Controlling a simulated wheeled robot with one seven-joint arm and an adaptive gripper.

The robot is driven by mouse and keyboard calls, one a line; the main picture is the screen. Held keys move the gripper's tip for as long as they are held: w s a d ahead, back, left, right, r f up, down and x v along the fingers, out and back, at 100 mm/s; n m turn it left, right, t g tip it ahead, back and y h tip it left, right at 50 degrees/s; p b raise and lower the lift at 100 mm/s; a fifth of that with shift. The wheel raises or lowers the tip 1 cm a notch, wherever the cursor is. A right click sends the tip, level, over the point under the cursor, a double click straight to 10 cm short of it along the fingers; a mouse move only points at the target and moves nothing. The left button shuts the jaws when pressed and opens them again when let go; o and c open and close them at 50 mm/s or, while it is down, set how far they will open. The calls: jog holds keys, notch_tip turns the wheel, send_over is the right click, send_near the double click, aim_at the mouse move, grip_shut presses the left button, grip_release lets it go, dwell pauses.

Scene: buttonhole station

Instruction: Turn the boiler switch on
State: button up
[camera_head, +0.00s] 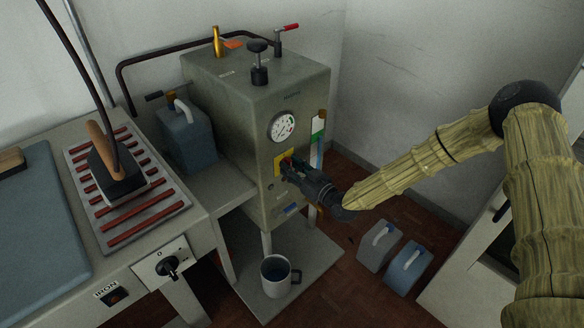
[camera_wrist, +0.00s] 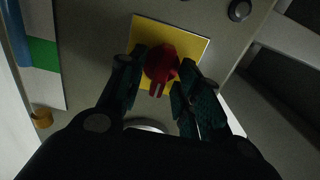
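The boiler (camera_head: 292,185) is a grey-green cabinet with a round gauge (camera_head: 283,127) on its front. Its switch looks like the red knob (camera_wrist: 162,65) on a yellow plate (camera_wrist: 193,45), below the gauge. The knob's narrow red handle points downward in the wrist view. My gripper (camera_head: 290,168) is at the boiler front and hides most of the knob in the head view. In the wrist view my gripper (camera_wrist: 163,72) has one dark finger on each side of the knob, with the fingers apart. I cannot tell if either finger touches it.
An iron (camera_head: 113,172) rests on a slatted stand at left. A blue-grey jug (camera_head: 187,138) stands beside the boiler. A mug (camera_head: 276,276) sits on the low shelf. Two canisters (camera_head: 378,246) (camera_head: 408,268) stand on the floor below my arm.

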grip_shut()
dwell(0.4)
jog(key=shift+w+d+f+m+b, duration=0.1)
jog(key=shift+m+b, duration=1.55)
jog(key=shift+m, duration=1.3)
jog(key=shift+d+f+m+b, duration=0.15)
jog(key=shift+m+b, duration=1.5)
jog(key=shift+m, duration=1.35)
jog(key=shift+w+f+m+b, duration=0.1)
jog(key=shift+m+b, duration=1.55)
jog(key=shift+m, duration=1.3)
